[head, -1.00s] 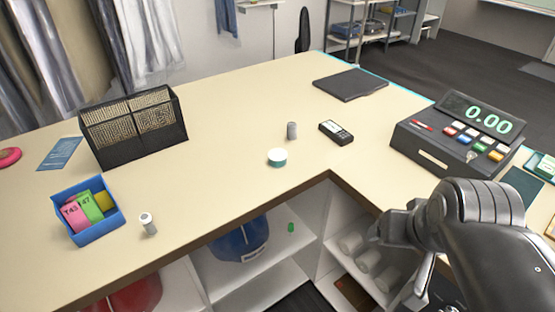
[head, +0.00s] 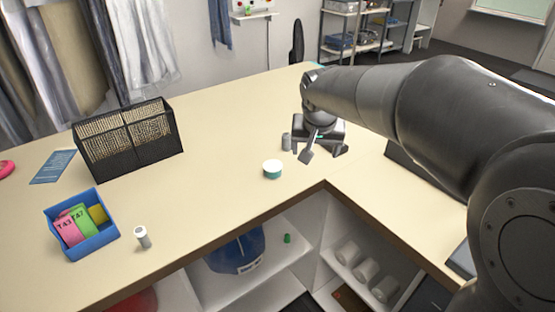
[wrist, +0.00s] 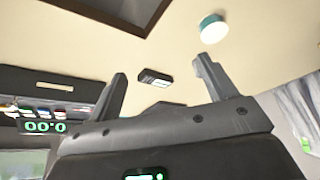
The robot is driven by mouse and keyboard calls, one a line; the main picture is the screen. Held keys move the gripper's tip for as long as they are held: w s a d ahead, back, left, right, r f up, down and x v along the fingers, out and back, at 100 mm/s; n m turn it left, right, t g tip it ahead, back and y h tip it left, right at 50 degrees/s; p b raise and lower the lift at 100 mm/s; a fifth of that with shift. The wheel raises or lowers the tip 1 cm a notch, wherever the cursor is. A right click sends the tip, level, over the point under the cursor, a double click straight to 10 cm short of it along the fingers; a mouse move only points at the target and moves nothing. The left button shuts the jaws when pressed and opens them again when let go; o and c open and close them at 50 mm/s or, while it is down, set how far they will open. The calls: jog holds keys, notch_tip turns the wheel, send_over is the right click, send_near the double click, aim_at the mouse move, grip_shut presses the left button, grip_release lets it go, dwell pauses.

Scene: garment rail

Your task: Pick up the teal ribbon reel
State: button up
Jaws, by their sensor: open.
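The teal ribbon reel (head: 272,169) is a short round reel with a white top and a teal side. It sits flat on the cream counter (head: 215,130), near the inner corner. My gripper (head: 324,153) is open and empty, above the counter to the right of the reel and apart from it. In the wrist view the reel (wrist: 213,29) shows near the top, just beyond the right finger of my gripper (wrist: 160,70).
A grey cylinder (head: 286,142) stands just behind the reel, close to my gripper. A black card reader (wrist: 155,78) shows between the fingers. A black mesh organiser (head: 130,140), blue tray (head: 82,228) and white-topped cylinder (head: 142,237) stand left.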

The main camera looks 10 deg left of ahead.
send_near(272, 167)
jog(key=r, duration=0.1)
jog(key=x, duration=1.1)
jog(key=shift+s, duration=0.15)
jog(key=c, duration=1)
jog(key=shift+o, duration=0.2)
